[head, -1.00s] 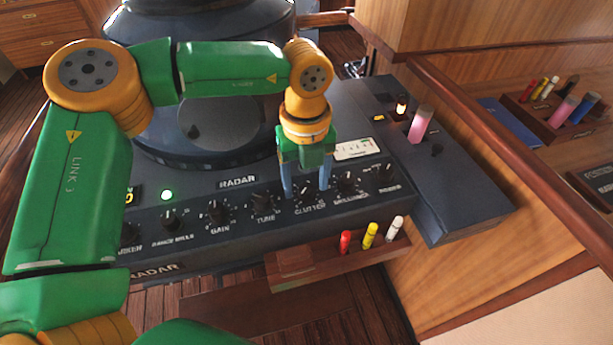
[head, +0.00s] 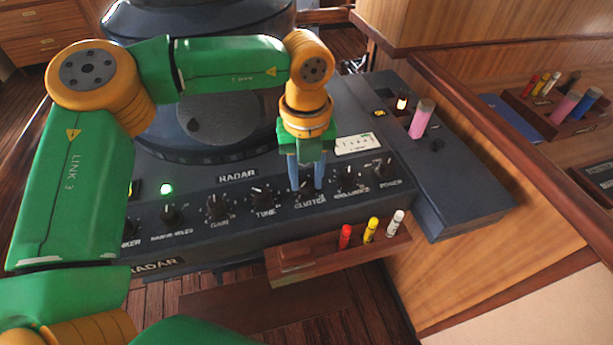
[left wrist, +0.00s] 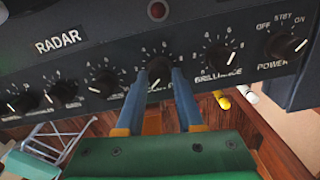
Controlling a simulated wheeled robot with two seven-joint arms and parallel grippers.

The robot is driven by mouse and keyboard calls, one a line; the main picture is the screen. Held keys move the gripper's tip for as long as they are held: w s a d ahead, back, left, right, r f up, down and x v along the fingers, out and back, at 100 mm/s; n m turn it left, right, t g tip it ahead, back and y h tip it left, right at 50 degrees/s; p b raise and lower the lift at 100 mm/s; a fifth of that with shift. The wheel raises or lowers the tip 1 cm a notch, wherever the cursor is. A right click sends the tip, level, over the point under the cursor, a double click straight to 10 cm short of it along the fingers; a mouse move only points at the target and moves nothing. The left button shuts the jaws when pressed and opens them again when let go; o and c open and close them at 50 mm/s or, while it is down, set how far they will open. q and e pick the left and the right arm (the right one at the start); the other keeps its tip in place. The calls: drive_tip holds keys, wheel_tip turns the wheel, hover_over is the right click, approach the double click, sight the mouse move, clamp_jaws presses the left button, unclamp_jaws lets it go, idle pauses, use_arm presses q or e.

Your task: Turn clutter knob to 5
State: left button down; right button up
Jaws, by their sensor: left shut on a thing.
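The clutter knob (left wrist: 160,70) is a black dial on the sloped front of the radar panel, between the tune knob (head: 263,195) and the brilliance knob (head: 348,177). My left gripper (head: 306,188) is shut on the clutter knob, its two blue fingers on either side of it. In the left wrist view the fingers (left wrist: 156,78) flank the dial, and its white pointer line shows at the lower side. The fingers cover part of its scale, so the exact number at the pointer cannot be read. My right gripper is not in view.
The gain knob (head: 218,207) and power knob (head: 384,168) are in the same row. A wooden rack below the panel holds red, yellow (head: 371,229) and white markers. A pink-handled lever (head: 421,118) stands on the console at the right.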

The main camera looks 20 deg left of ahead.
use_arm(q)
drive_tip(key=m+b, duration=0.1)
drive_tip(key=m, duration=0.1)
drive_tip(key=shift+f+m, duration=0.15)
drive_tip(key=shift+m, duration=0.25)
drive_tip(key=m, duration=0.2)
drive_tip(key=shift+m+b, duration=0.3)
drive_tip(key=shift+b, duration=0.1)
drive_tip(key=m, duration=0.2)
drive_tip(key=shift+m, duration=0.4)
drive_tip(key=m, duration=0.3)
drive_tip(key=shift+m+b, duration=0.3)
drive_tip(key=m, duration=0.9)
drive_tip(key=shift+m, duration=2.3)
